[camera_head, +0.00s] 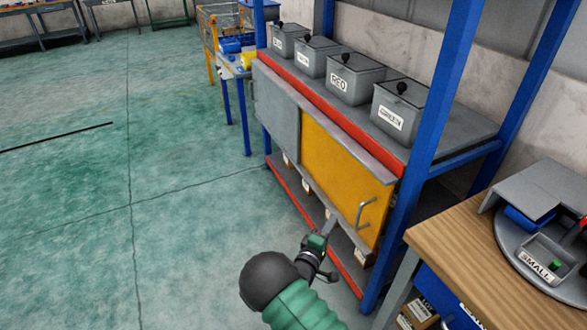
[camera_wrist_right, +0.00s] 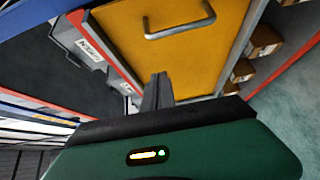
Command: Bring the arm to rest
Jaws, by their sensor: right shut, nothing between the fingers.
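My right arm comes in from the bottom of the head view, with a green sleeve and a dark round joint. My right gripper (camera_head: 330,224) is shut and empty. It is in front of the lower part of the yellow panel (camera_head: 335,165) on the blue shelf unit, below and left of its grey handle (camera_head: 366,212). In the wrist view the closed dark fingers (camera_wrist_right: 157,90) point toward the yellow panel (camera_wrist_right: 180,50), with the handle (camera_wrist_right: 180,22) beyond them. Whether the fingertips touch the panel I cannot tell. My left gripper is not in view.
Lidded grey bins (camera_head: 355,80) stand on the upper shelf. A grey panel (camera_head: 276,108) is beside the yellow one. Small boxes sit on the lower shelf. A wooden workbench (camera_head: 455,245) with a round grey tray (camera_head: 545,262) is at right.

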